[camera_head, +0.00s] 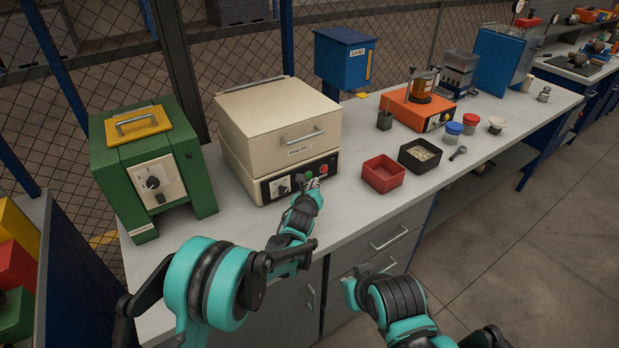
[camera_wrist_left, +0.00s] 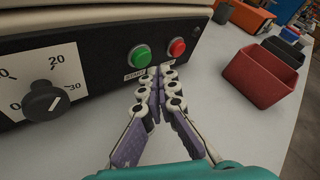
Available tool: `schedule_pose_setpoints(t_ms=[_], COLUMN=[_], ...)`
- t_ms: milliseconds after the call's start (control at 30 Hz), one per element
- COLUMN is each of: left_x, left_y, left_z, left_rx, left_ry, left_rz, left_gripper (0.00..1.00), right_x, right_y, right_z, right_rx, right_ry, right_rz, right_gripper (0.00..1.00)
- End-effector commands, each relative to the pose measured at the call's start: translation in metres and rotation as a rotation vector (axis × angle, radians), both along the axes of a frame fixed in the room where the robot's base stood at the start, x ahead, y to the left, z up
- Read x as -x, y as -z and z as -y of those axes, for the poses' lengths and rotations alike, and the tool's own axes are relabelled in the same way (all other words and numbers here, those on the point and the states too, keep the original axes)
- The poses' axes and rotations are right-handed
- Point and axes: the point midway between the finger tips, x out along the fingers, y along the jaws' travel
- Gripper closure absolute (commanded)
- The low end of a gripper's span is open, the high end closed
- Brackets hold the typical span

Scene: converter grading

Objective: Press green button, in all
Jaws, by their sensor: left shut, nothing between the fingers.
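The green button (camera_wrist_left: 139,56) is on the black front panel (camera_wrist_left: 95,68) of the cream machine (camera_head: 280,130), above a small label. A red button (camera_wrist_left: 177,47) is to its right. My left gripper (camera_wrist_left: 160,72) is shut and empty. In the left wrist view its fingertips are just below and between the two buttons, nearer the green one's label; I cannot tell whether they touch the panel. In the head view the left gripper (camera_head: 313,186) is in front of the panel's right part. My right arm shows at the bottom, but its gripper fingers are not visible.
A dial (camera_wrist_left: 42,98) sits left of the buttons. A red bin (camera_head: 383,173) and a black bin (camera_head: 420,156) stand right of the machine. A green machine (camera_head: 150,165) stands to its left. The counter's front strip is clear.

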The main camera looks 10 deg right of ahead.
Motion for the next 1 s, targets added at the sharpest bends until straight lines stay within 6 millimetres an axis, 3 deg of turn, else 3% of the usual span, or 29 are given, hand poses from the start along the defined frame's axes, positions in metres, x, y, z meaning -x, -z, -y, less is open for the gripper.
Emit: schedule_pose_setpoints(t_ms=[1000], left_x=[-0.011], left_y=[0.0], left_z=[-0.004], left_rx=[0.0], left_ry=[0.0], left_rz=[0.0], left_gripper=[1.0], right_x=[0.0], right_y=[0.003], right_z=[0.0], right_rx=[0.0], right_ry=[0.0], right_rz=[0.0], right_gripper=[1.0])
